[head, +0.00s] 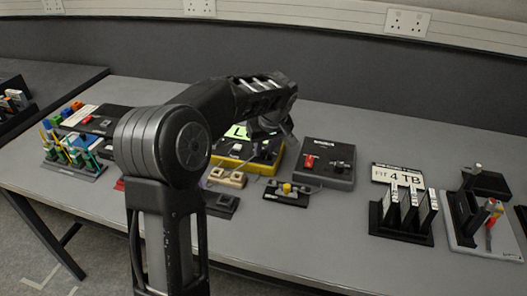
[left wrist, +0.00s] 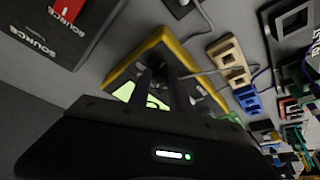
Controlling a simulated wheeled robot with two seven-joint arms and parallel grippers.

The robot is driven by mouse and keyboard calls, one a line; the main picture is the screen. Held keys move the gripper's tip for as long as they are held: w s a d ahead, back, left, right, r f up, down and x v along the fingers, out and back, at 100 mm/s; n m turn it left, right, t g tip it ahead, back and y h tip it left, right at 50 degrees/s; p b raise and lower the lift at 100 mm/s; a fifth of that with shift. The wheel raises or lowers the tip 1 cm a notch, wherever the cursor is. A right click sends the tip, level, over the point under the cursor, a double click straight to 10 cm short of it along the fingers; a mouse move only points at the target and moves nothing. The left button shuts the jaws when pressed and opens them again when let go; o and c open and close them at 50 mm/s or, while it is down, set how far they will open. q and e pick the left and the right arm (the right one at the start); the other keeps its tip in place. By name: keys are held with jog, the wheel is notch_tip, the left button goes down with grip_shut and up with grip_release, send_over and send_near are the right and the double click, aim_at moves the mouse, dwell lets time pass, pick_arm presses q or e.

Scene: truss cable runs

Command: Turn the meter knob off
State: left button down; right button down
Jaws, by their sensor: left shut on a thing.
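The meter is a dark box with a yellow rim (head: 232,162) and a lit green screen (head: 237,132), near the middle of the table. In the left wrist view its yellow rim (left wrist: 135,58) and green screen (left wrist: 124,91) show partly behind my fingers. My left gripper (head: 272,137) is over the meter, pointing down at its face. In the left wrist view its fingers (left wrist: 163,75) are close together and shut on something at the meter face. The knob itself is hidden by the fingers, so its setting cannot be read. My right gripper is not in view.
A dark source box (head: 325,165) with a red switch stands right of the meter. A tan connector block (head: 226,177) and a small stand with a yellow knob (head: 286,192) are in front. Cables run around the meter. A "4 TB" rack (head: 402,215) stands farther right.

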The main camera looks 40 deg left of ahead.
pick_arm(q)
jog(key=n, duration=0.2)
jog(key=n+g, duration=0.1)
jog(key=n, duration=0.1)
jog(key=shift+w+d+g+y, duration=0.1)
jog(key=shift+w+g+y, duration=0.1)
jog(key=shift+g+y, duration=0.1)
jog(key=shift+n+g+p, duration=0.3)
jog(key=shift+n+p, duration=0.05)
jog(key=shift+n, duration=0.75)
jog(key=c, duration=1.2)
grip_release()
jog(key=v, duration=0.7)
jog(key=shift+w+d+r, duration=0.1)
jog(key=shift+d+r, duration=0.1)
jog(key=shift+r, duration=0.15)
